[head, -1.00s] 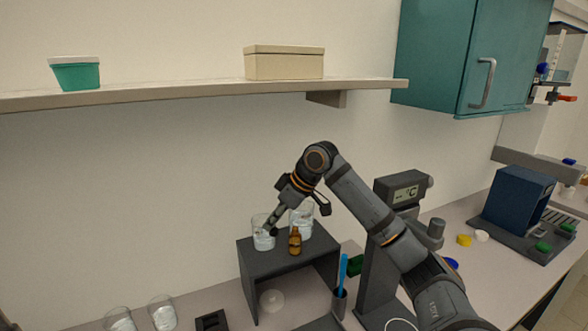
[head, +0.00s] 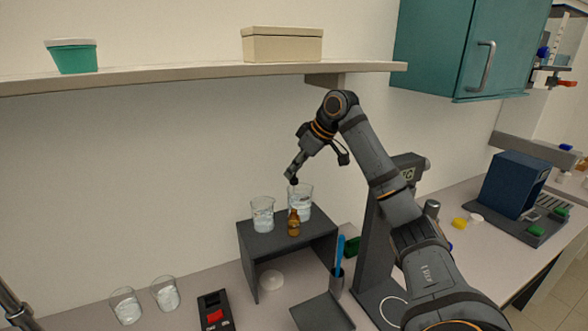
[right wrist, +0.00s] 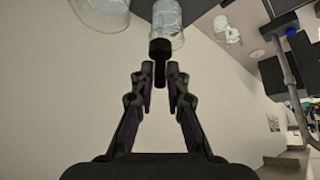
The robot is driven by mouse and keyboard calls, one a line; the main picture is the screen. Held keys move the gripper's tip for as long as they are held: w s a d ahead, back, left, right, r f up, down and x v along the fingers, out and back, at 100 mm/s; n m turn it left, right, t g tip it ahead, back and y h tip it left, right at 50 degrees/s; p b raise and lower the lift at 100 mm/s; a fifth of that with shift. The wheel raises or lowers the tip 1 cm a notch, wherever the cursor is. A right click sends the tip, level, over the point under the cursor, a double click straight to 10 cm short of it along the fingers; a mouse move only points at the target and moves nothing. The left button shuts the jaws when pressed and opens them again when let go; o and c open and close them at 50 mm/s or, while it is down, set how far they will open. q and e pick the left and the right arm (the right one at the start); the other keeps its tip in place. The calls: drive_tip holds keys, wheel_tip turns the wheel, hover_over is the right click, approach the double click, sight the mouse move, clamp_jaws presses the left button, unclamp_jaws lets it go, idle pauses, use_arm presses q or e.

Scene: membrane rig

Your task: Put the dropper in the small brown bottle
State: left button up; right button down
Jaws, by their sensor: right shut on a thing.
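The small brown bottle (head: 294,224) stands upright at the front of a dark raised stand (head: 318,240) in the head view. My right gripper (head: 293,176) is above the bottle and the right beaker, clear of both. It is shut on the dropper, whose black part (right wrist: 160,49) shows between and beyond the fingers (right wrist: 159,85) in the right wrist view. In the head view the dropper is a small dark piece (head: 294,181) at the fingertips. Its glass tip cannot be made out. The left gripper is not in view.
Two glass beakers, left (head: 262,215) and right (head: 301,200), stand close to the bottle on the stand. Two more glasses (head: 125,307) (head: 166,294) are on the bench at left. A blue item in a dark holder (head: 337,281) is right of the stand.

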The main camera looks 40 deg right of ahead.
sight(294, 178)
wheel_tip(294, 178, down, 4)
drive_tip(key=b, duration=0.3)
drive_tip(key=shift+f+b, duration=2.25)
drive_tip(key=shift+f, duration=0.45)
drive_tip(key=shift+f, duration=0.1)
drive_tip(key=c, duration=1.3)
unclamp_jaws()
drive_tip(key=v, duration=1.2)
drive_tip(key=shift+d, duration=0.1)
drive_tip(key=shift+f, duration=0.15)
